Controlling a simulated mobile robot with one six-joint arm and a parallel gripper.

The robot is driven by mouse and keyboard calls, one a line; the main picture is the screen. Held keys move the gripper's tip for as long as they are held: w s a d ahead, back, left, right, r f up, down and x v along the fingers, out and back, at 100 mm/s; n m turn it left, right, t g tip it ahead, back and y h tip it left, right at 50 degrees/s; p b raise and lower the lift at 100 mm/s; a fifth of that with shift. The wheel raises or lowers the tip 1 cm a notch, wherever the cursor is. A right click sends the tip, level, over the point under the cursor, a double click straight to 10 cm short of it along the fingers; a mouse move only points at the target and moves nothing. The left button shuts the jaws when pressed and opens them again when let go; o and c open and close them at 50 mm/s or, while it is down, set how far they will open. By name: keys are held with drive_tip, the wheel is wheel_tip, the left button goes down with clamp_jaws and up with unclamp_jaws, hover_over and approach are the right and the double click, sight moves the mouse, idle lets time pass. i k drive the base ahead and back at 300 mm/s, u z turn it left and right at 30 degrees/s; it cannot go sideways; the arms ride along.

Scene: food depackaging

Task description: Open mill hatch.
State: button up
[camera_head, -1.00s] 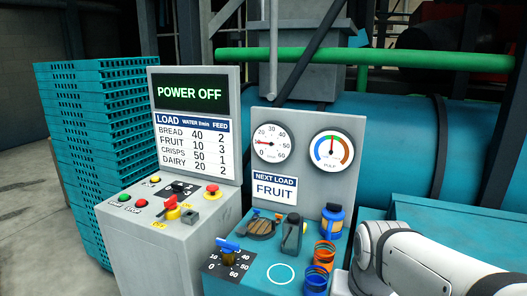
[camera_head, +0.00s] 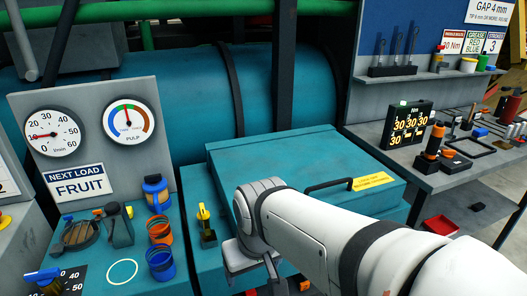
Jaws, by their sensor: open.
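The mill hatch is a flat teal lid (camera_head: 262,158) on the teal housing right of the control panel, and it lies closed. A black bar handle (camera_head: 328,185) sits near its front edge, beside a yellow label (camera_head: 371,181). My white arm crosses in front of the hatch and hides part of its front. My gripper (camera_head: 250,268) shows only partly, below the arm's bend at the hatch's front left. It is open and apart from the handle; its fingertips are not clear.
A panel with two gauges (camera_head: 127,120) and a "NEXT LOAD FRUIT" sign (camera_head: 78,182) stands left. At right are a grey tool bench (camera_head: 375,148) and a red bin (camera_head: 440,226).

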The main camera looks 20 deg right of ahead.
sight(327, 167)
drive_tip(key=z, duration=1.25)
drive_tip(key=k, duration=0.65)
drive_tip(key=u, duration=0.3)
drive_tip(key=i, duration=1)
drive_tip(key=u, duration=0.05)
